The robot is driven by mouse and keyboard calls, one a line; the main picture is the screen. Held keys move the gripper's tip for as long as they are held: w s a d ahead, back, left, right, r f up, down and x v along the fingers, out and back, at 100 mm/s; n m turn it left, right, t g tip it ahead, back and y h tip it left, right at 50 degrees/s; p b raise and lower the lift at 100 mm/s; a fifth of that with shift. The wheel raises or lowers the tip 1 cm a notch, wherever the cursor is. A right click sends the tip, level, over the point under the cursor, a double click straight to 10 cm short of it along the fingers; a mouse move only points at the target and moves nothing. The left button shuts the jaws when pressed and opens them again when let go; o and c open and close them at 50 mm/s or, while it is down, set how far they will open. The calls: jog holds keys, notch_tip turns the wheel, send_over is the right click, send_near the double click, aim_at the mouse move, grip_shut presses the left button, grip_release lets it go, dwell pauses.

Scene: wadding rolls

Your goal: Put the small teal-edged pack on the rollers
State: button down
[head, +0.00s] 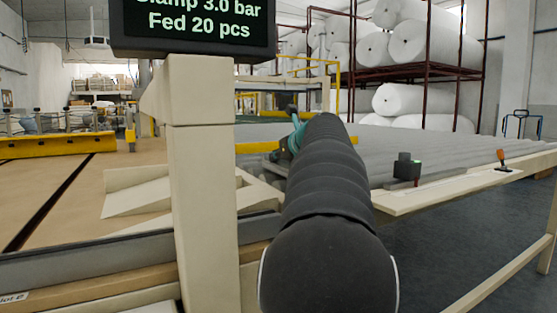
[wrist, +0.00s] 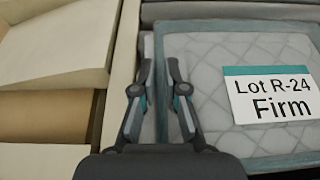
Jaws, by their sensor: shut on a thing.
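The small teal-edged pack (wrist: 215,55) fills the right of the wrist view. It has a pale quilted face, a teal border and a label reading "Lot R-24 Firm". My gripper (wrist: 160,98) is at its left edge, one finger on each side of that edge, shut on it. In the head view my dark arm hides most of my gripper, and I cannot make out the pack there. The grey rollers (head: 440,147) run behind and to the right of my arm. I cannot tell whether the pack touches anything below it.
A cream post (head: 205,190) with a display reading "Fed 20 pcs" stands left of my arm. Cream trays (wrist: 50,45) lie left of my gripper.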

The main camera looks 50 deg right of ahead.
jog(key=c, duration=1.2)
grip_release()
jog(key=shift+f, duration=0.1)
jog(key=shift+r, duration=0.2)
jog(key=v, duration=1.2)
